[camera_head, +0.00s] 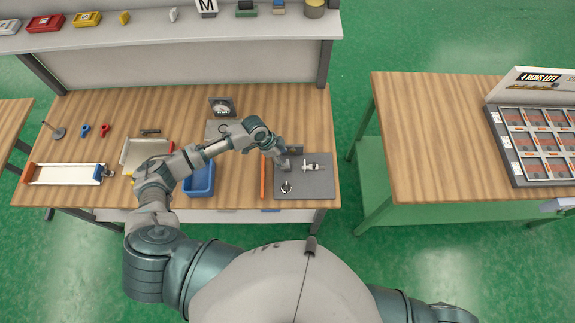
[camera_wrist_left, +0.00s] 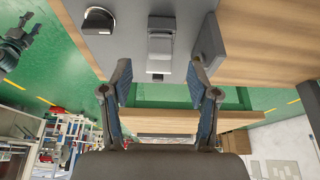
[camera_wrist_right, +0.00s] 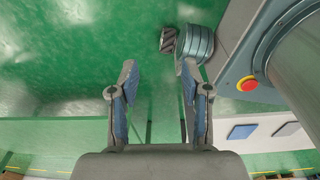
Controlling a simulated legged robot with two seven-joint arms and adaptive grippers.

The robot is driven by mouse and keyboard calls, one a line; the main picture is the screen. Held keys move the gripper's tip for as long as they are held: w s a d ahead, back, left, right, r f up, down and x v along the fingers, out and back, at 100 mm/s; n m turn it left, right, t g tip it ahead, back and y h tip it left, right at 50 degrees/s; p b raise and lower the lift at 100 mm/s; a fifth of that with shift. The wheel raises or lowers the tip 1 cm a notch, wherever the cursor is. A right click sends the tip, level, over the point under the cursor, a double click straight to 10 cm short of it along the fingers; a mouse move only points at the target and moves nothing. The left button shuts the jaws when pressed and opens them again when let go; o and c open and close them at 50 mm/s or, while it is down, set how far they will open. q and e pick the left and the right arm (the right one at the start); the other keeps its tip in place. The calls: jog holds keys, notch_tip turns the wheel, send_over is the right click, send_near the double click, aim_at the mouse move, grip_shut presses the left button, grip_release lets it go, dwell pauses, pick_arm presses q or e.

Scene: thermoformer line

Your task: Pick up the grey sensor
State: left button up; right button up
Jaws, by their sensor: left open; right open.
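What I take for the grey sensor (camera_head: 314,167) is a small pale grey piece on a dark grey mat (camera_head: 318,188) at the bench's right end. In the left wrist view the sensor (camera_wrist_left: 161,42) lies ahead, centred between the fingers and apart from them. My left gripper (camera_head: 284,161) is open and empty, just left of the sensor, partly covering a grey block (camera_head: 297,149). This block (camera_wrist_left: 207,47) stands beside the sensor in the left wrist view. A dark-and-chrome round part (camera_head: 286,187) lies at the mat's front. My right gripper (camera_wrist_right: 158,72) is open and empty over the green floor.
A blue bin (camera_head: 199,182) and an orange strip (camera_head: 263,177) lie left of the mat. A dial gauge (camera_head: 222,107) stands behind. A white tray (camera_head: 65,174) is at the far left. A second table (camera_head: 430,150) stands right, across a floor gap.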

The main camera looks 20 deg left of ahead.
aim_at(287, 162)
pick_arm(q)
jog(key=p+x, duration=0.1)
jog(key=x, duration=0.3)
jog(key=shift+w+f, duration=0.15)
jog(key=shift+f, duration=0.1)
jog(key=shift+d+f, duration=0.3)
jog(key=shift+f, duration=0.05)
jog(key=shift+c, duration=0.7)
jog(key=c, duration=0.8)
jog(key=shift+a, duration=0.1)
grip_shut()
pick_arm(e)
jog(key=shift+a+r, duration=0.3)
jog(key=shift+r, duration=0.2)
